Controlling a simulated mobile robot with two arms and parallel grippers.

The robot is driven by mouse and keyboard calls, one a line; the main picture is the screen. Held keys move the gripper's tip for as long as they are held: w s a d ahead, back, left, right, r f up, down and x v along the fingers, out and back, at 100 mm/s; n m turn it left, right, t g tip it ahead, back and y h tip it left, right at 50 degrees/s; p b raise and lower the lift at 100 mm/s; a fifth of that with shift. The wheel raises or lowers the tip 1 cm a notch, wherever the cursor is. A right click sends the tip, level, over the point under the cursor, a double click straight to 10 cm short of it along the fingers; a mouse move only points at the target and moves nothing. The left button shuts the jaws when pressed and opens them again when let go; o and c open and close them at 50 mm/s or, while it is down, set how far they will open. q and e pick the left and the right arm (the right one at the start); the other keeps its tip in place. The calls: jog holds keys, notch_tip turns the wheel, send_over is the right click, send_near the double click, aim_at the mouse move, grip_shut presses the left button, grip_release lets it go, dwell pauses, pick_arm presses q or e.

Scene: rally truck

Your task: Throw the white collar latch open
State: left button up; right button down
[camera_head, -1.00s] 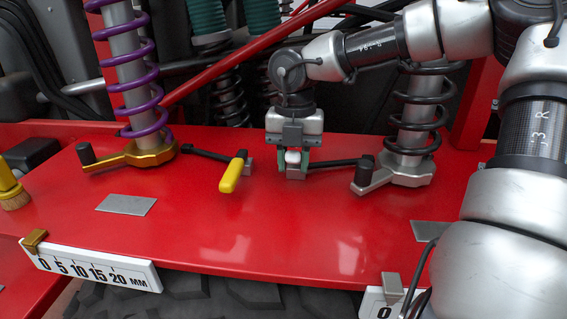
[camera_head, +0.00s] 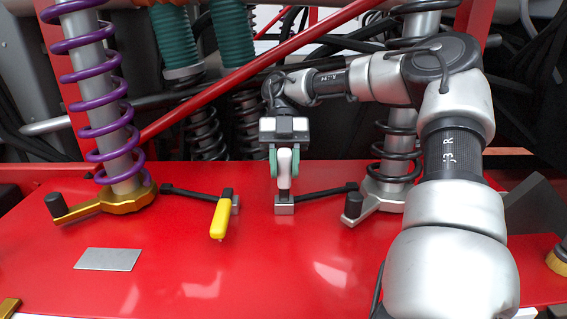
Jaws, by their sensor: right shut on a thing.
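The white latch handle (camera_head: 284,168) stands roughly upright above its small metal base (camera_head: 284,204) on the red deck. My right gripper (camera_head: 284,166) is shut on the white handle, with its green finger pads on either side. A dark bar (camera_head: 325,191) runs from the latch base to the silver collar (camera_head: 384,197) at the foot of the black-spring shock absorber. My left gripper is not in view.
A yellow latch handle (camera_head: 220,218) lies toward me, left of the white one, near a gold collar (camera_head: 130,200) under the purple spring (camera_head: 97,110). A red diagonal bar (camera_head: 250,75) crosses behind. The front deck (camera_head: 250,280) is clear.

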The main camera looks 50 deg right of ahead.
jog(key=shift+w+d+r+y, duration=0.2)
jog(key=shift+y, duration=0.1)
jog(key=c, duration=0.8)
grip_release()
jog(key=shift+c, duration=0.2)
jog(key=shift+f, duration=0.1)
